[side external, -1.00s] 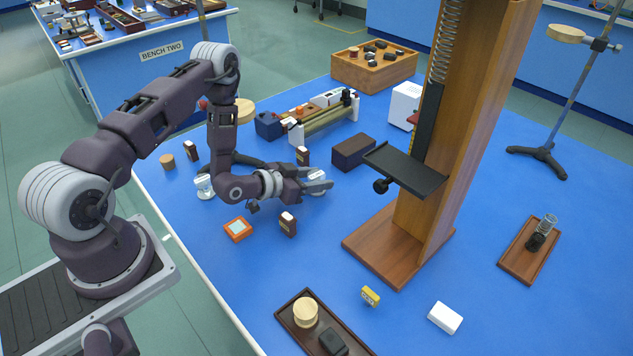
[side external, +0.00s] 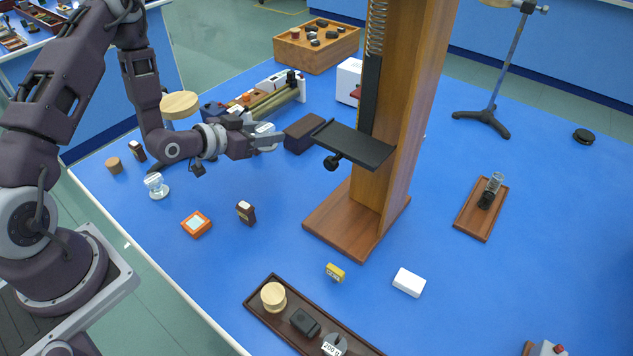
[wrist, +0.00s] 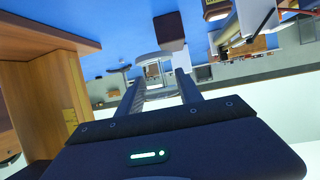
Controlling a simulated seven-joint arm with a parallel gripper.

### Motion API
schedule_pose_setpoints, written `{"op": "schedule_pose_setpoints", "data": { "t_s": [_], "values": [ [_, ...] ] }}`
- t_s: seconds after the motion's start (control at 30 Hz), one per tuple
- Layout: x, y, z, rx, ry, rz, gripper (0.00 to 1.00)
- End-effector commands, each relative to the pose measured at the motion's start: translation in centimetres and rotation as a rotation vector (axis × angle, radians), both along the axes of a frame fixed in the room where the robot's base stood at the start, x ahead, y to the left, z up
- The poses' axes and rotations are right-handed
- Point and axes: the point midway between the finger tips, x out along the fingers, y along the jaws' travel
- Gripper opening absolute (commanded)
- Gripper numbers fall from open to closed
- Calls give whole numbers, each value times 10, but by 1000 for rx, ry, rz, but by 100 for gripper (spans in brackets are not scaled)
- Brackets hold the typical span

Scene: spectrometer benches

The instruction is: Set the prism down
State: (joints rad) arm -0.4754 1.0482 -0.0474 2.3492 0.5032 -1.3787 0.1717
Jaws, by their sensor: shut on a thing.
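My gripper (side external: 268,138) is shut on a small clear, pale piece, which I take to be the prism (side external: 264,128). In the wrist view the prism (wrist: 153,68) sits between the two fingertips (wrist: 155,88), partly hidden by them. It is held above the blue bench top, left of the black platform (side external: 354,145) on the wooden column and in front of the dark brown block (side external: 304,132). Its exact shape is too small to tell.
A small clear piece on a round base (side external: 156,186), an orange-framed square (side external: 196,223) and a small dark box (side external: 245,212) stand on the near left bench. A yellow block (side external: 335,272), white block (side external: 409,282) and dark tray (side external: 259,305) lie nearer. Blue surface between them is clear.

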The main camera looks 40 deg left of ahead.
Motion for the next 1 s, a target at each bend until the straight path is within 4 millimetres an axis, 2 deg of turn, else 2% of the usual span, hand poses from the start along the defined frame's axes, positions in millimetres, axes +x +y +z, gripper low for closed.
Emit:
{"op": "schedule_pose_setpoints", "data": {
  "t_s": [0.17, 0.27, 0.43, 0.6, 0.83, 0.87, 1.0],
  "values": [
    [2, -1, 7, 2, -2, -1, 0],
    [11, -5, 31, 6, -8, 3, 0],
    [21, -16, 82, 7, -7, 27, 0],
    [22, -26, 121, 7, -5, 55, 0],
    [16, -42, 164, 3, -4, 85, 0],
    [14, -47, 168, 2, -4, 84, 0],
    [9, -73, 142, 4, 11, 16, 0]
  ]
}}
